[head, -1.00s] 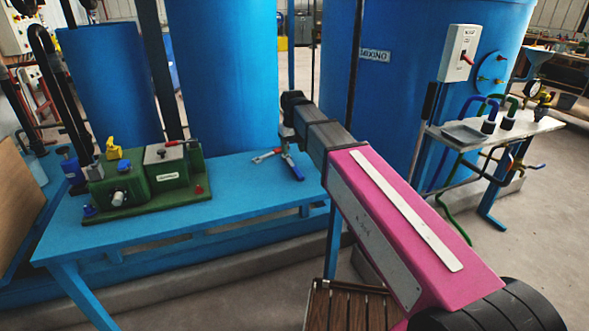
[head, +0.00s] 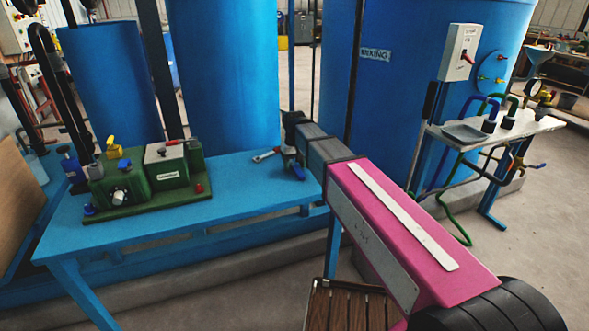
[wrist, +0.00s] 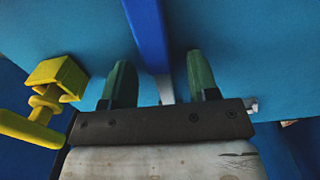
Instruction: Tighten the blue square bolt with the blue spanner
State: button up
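My gripper (wrist: 160,80) is open in the wrist view. Its two green fingers stand apart on either side of a long blue bar (wrist: 148,30), likely the blue spanner's handle, with visible gaps. A silver piece (wrist: 166,90) shows at its near end. In the head view, a silver spanner end (head: 266,156) and a blue piece (head: 297,171) show by my arm's end at the right of the blue bench; the arm hides the rest. A small blue bolt-like part (head: 89,210) is at the green unit's front left corner; its squareness is unclear.
The green unit (head: 168,176) stands on the left of the blue bench (head: 150,228). A blue knob (head: 124,163) is on it. A yellow part (wrist: 55,80) sits left of my fingers in the wrist view. Blue tanks (head: 222,80) stand behind. Bench between unit and gripper is clear.

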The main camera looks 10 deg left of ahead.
grip_shut()
jog(key=shift+r, duration=0.1)
